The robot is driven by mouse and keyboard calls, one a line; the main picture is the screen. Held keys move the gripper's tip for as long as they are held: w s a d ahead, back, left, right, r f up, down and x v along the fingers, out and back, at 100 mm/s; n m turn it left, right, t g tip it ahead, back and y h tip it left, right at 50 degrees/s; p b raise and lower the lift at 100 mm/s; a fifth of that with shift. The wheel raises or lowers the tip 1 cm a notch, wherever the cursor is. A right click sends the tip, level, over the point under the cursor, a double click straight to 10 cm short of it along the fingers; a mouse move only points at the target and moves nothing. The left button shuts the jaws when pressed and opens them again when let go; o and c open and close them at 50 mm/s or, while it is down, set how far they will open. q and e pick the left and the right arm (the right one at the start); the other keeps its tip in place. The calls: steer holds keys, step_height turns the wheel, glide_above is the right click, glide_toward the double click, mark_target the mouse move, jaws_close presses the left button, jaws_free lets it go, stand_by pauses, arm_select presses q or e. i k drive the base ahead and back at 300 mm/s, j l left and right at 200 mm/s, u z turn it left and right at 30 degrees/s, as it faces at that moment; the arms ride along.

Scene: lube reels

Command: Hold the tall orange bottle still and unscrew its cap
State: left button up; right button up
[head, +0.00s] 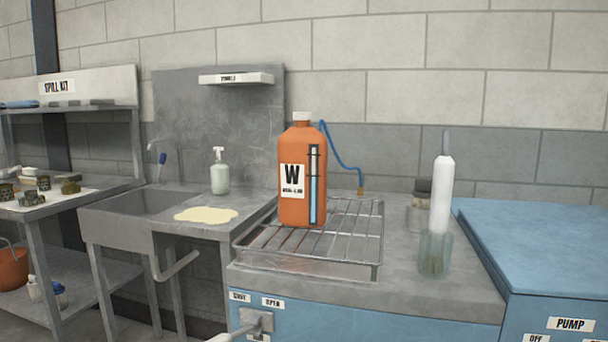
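The tall orange bottle (301,212) stands upright on a wire rack (352,252) over a tray on the grey counter. It bears a white label with a large W and a dark-framed level strip with blue in it. Its white cap (302,116) sits on the neck at the top.
A blue hose (345,163) curves down behind the bottle's right side. A white tube in a clear cup (434,254) and a dark-topped jar (419,214) stand to the right. Left are a pump bottle (220,175), a yellowish spill (206,215) and a sink (140,203).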

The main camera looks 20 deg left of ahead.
mark_target(303, 149)
steer(key=i+l+u, duration=0.25)
steer(key=l+u, duration=0.2)
steer(key=l, duration=0.25)
steer(key=l+u, duration=0.25)
steer(key=l, duration=0.15)
steer(key=k+j+z, duration=0.1)
steer(key=j, duration=0.3)
steer(key=l+u, duration=0.1)
steer(key=l, duration=0.15)
steer(key=i+l, duration=0.1)
steer(key=l, duration=0.15)
steer(key=i+u, duration=0.05)
